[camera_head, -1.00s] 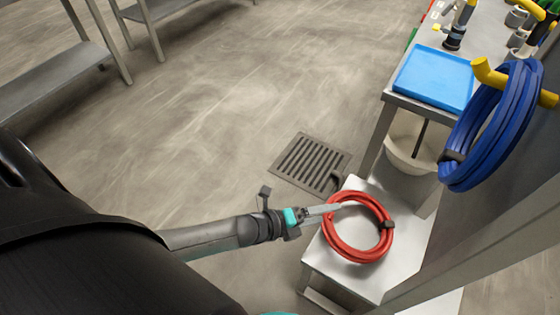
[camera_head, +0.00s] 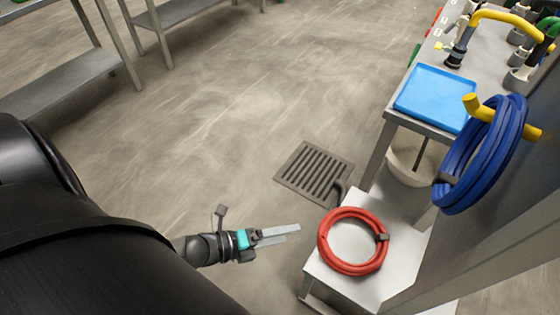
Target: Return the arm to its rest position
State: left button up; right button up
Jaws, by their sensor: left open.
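My left gripper (camera_head: 279,234) is in the lower middle of the head view, with its two pale fingers apart and nothing between them. It is over the floor, to the left of a low metal stand and clear of it. A red coiled hose (camera_head: 328,255) lies flat on the top of the stand (camera_head: 405,216), apart from the fingers. My right gripper is not in view.
A blue coiled hose (camera_head: 511,150) hangs from a yellow hook (camera_head: 471,104) on the right. A blue tray (camera_head: 435,97) sits on a metal bench. A white bucket (camera_head: 408,166) stands below. A floor grate (camera_head: 313,172) and open floor lie behind the gripper.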

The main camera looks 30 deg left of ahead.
pick_arm(q)
jog(key=shift+s+a, duration=0.1)
jog(key=shift+s, duration=0.05)
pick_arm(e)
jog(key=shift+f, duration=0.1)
pick_arm(q)
jog(key=s+a+f+n+g+y+p, duration=0.35)
jog(key=a+f+n+y, duration=0.4)
jog(key=f+n, duration=0.45)
jog(key=s+d+f+n+g+p, duration=0.1)
jog(key=s+f+n+g, duration=0.1)
jog(key=s+n, duration=0.4)
jog(key=s+d+f+n+g+y, duration=0.1)
jog(key=s+f+n+g, duration=0.2)
jog(key=s, duration=0.6)
notch_tip(320, 180, down, 2)
jog(key=n, duration=0.3)
jog(key=shift+n+p, duration=0.35)
jog(key=shift+n, duration=0.05)
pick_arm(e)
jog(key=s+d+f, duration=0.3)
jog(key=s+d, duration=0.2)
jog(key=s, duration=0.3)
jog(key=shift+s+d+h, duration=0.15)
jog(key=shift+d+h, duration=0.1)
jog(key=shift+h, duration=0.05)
